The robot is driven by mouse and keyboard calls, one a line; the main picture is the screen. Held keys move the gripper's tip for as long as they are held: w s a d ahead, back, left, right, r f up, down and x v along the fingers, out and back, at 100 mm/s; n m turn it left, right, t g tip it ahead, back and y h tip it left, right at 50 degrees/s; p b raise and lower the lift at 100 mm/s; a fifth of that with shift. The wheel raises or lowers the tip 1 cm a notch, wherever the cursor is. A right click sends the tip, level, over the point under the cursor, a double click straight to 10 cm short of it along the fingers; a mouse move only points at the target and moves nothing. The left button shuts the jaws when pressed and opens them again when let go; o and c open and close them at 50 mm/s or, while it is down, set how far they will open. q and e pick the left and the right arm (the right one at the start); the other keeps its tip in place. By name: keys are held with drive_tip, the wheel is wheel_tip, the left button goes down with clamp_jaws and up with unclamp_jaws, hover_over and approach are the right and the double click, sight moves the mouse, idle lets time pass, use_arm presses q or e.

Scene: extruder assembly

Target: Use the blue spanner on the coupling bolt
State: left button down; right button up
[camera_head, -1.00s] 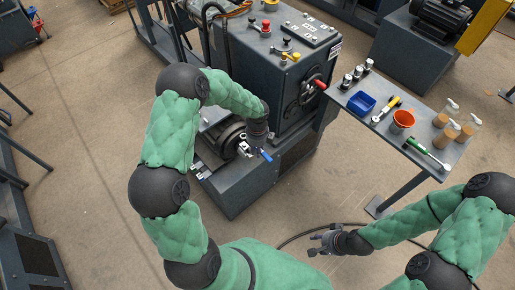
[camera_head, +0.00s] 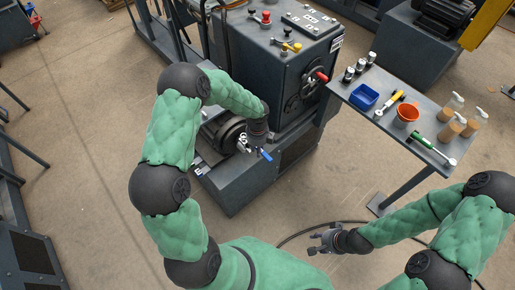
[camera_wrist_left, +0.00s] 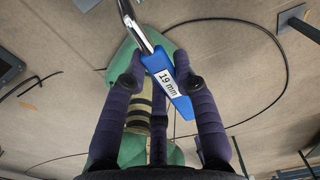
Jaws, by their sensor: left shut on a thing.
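The blue spanner (camera_wrist_left: 165,72), with a "19 mm" label on its handle, is held between the fingers of my left gripper (camera_wrist_left: 162,80). Its metal shank points up and out of the left wrist view, so its head is hidden there. In the head view the blue handle (camera_head: 266,156) shows just below my left gripper (camera_head: 256,146), beside the coupling (camera_head: 241,143) of the machine. The coupling bolt is too small and covered to make out, and I cannot tell whether the spanner touches it. My right gripper (camera_head: 322,241) is open and empty above the floor.
The large grey machine (camera_head: 285,60) stands behind the coupling, with a red-handled wheel (camera_head: 321,76). A black cable (camera_head: 300,233) lies on the floor.

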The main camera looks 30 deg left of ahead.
use_arm(q)
drive_tip(key=shift+f+b, duration=0.65)
drive_tip(key=shift+f, duration=0.4)
drive_tip(key=w+a+n+b, duration=0.1)
drive_tip(key=w+n+b, duration=0.3)
drive_tip(key=w+n, duration=0.6)
drive_tip(key=n, duration=0.3)
drive_tip(key=shift+w+a+b, duration=0.15)
drive_tip(key=shift+w+b, duration=0.15)
drive_tip(key=shift+w, duration=0.05)
idle(0.8)
drive_tip(key=shift+r+p, duration=0.85)
drive_tip(key=shift+r, duration=0.2)
idle(1.0)
